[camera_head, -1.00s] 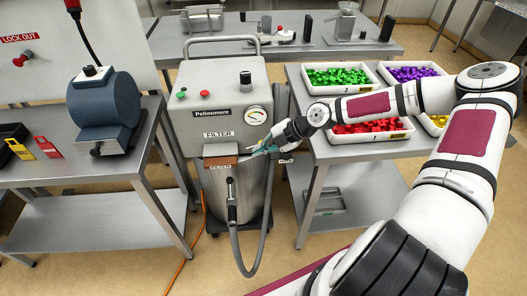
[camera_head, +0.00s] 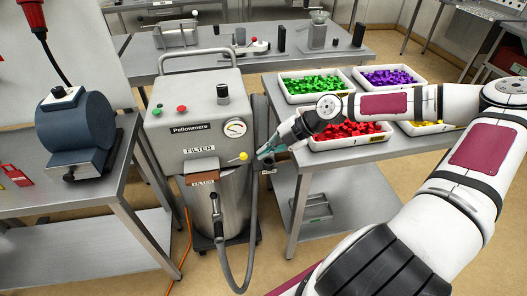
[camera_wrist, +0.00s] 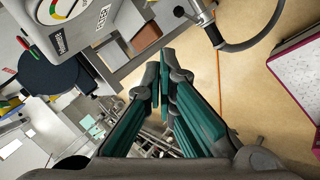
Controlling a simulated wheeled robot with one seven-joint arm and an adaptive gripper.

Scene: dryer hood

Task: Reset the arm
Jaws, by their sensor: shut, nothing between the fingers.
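My gripper (camera_head: 266,152) is at the end of my arm, which reaches in from the right of the head view. It hangs in the air just right of the grey Pellowmere machine (camera_head: 168,130), near the small yellow knob (camera_head: 243,157). In the wrist view my gripper (camera_wrist: 163,80) shows its teal fingers with the tips together and nothing between them. Whether the fingers touch the machine or its hose cannot be told from the head view.
Left stands a bench with a blue-grey drum motor (camera_head: 78,135). Right of the machine is a table (camera_head: 318,164) with trays of green (camera_head: 314,84), purple, red and yellow pieces. A grey hose (camera_head: 253,210) hangs in front of the machine. Floor is open in front.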

